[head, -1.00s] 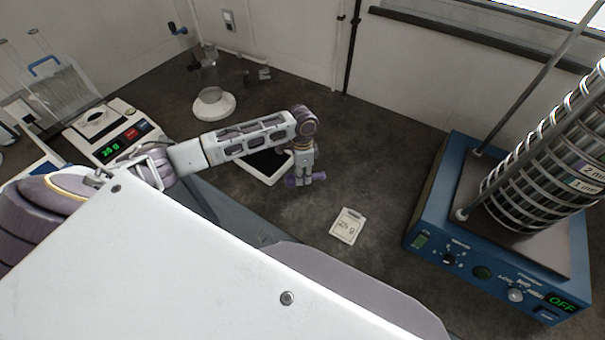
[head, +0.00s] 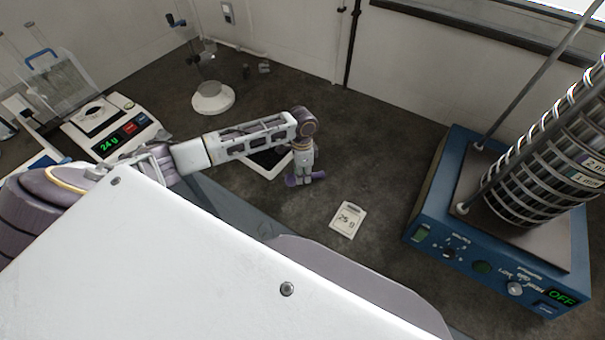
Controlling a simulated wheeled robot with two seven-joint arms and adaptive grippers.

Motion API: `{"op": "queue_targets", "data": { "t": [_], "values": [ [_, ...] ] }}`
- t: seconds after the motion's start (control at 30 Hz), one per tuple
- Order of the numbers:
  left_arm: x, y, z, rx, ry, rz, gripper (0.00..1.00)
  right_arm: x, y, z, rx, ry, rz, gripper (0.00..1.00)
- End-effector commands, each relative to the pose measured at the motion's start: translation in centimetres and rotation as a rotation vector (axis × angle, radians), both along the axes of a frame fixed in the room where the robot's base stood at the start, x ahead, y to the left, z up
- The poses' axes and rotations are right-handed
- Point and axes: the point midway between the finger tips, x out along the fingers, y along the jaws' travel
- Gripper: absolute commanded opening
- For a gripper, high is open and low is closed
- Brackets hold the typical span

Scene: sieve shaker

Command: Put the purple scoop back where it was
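My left gripper (head: 303,179) points down just above or at the dark bench, in the middle of the view. Its fingers are close together on the purple scoop (head: 291,180), which shows on both sides of them. I cannot tell whether the scoop touches the bench. A white-rimmed tray with a dark inside (head: 266,170) lies just left of the gripper, partly hidden behind my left arm. My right gripper is not in view.
The blue sieve shaker (head: 425,233), showing OFF, carries a sieve stack (head: 530,185). A balance (head: 135,128) with a green reading is at left. A white-based stand (head: 213,98) is behind. Bench between gripper and shaker is mostly clear.

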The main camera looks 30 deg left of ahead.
Motion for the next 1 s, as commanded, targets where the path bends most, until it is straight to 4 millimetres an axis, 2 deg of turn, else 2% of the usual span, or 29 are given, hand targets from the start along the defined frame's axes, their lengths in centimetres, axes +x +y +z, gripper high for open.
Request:
{"op": "queue_targets", "data": {
  "t": [0.03, 0.17, 0.67, 0.87, 1.0],
  "values": [
    [0.0, 0.0, 0.0, 0.0, 0.0, 0.0, 0.3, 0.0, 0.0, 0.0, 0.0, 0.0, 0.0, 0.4],
    [0.0, 0.0, 0.0, 0.0, 0.0, 0.0, 0.45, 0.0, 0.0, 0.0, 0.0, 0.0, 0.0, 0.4],
    [0.1, 0.0, 0.7, -0.001, -0.002, -0.001, 0.45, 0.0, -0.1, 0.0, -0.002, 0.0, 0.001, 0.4],
    [0.4, 0.2, 2.5, 0.0, -0.003, -0.001, 0.45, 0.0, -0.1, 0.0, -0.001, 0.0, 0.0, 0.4],
    [0.6, 0.3, 4.4, -0.002, -0.003, 0.0, 0.45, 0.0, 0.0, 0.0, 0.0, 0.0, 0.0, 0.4]
  ]
}}
